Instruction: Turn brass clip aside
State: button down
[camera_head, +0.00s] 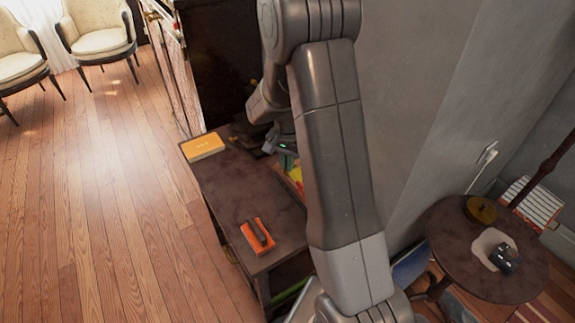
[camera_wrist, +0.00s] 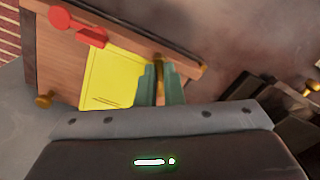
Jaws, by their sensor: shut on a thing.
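A yellow sheet (camera_wrist: 112,78) lies within the frame, just left of the fingers. In the head view my gripper (camera_head: 279,142) is over the far part of the dark table (camera_head: 225,190), partly behind my arm. The clip cannot be made out there.
A red piece (camera_wrist: 75,25) lies on the panel. A yellow book (camera_head: 203,146) lies at the table's far left corner. A round table (camera_head: 450,240) stands right, by the grey wall.

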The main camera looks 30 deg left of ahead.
jog(key=n+b, duration=0.1)
jog(key=n, duration=0.5)
jog(key=shift+a, duration=0.2)
jog(key=n+b, duration=0.1)
jog(key=n, duration=0.4)
jog(key=shift+s+a, duration=0.1)
jog(key=shift+s, duration=0.05)
jog(key=shift+n, duration=0.5)
jog(key=c, duration=1.6)
grip_release()
jog(key=shift+o, duration=0.2)
notch_tip(320, 180, up, 14)
jog(key=shift+f, duration=0.1)
